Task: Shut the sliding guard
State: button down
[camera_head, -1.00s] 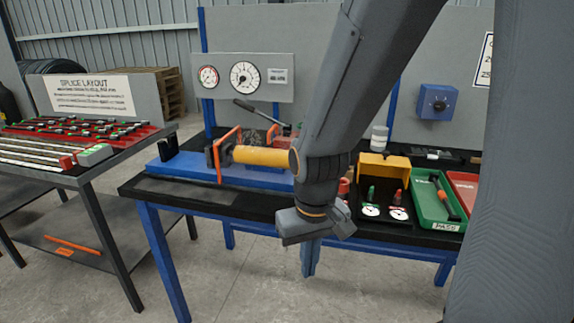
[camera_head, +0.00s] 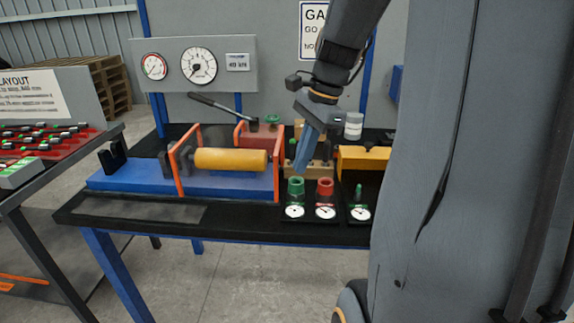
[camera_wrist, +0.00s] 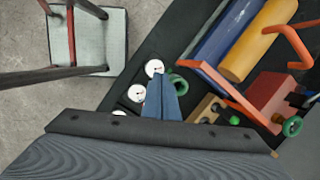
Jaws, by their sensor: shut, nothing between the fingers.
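The sliding guard appears to be the orange frame (camera_head: 277,168) on the blue press bed (camera_head: 135,178); one upright stands at each end of a yellow cylinder (camera_head: 230,159). The cylinder shows plainly between the uprights. In the wrist view, an orange bar of the frame (camera_wrist: 222,92) runs diagonally, right of my gripper (camera_wrist: 160,82). My gripper (camera_head: 302,170) has blue fingers, shut and empty. It points down just right of the frame's right upright, apart from it, above the rear of the green and red gauges. Whether the guard has a clear panel cannot be told.
A green gauge (camera_head: 296,188) and a red gauge (camera_head: 325,188) stand below my fingers. A wooden block (camera_head: 322,172), a red block with a green knob (camera_head: 272,121) and a lever (camera_head: 222,107) are close by. A yellow cover (camera_head: 362,160) is at right.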

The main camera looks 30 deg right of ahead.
jog(key=d+r+m+t+y, duration=0.1)
jog(key=d+r+m, duration=0.4)
jog(key=d+m, duration=0.1)
jog(key=w+a+f+p, duration=0.2)
jog(key=w+a+f, duration=0.3)
jog(key=a+f, duration=0.2)
jog(key=shift+f, duration=0.85)
jog(key=shift+w, duration=0.1)
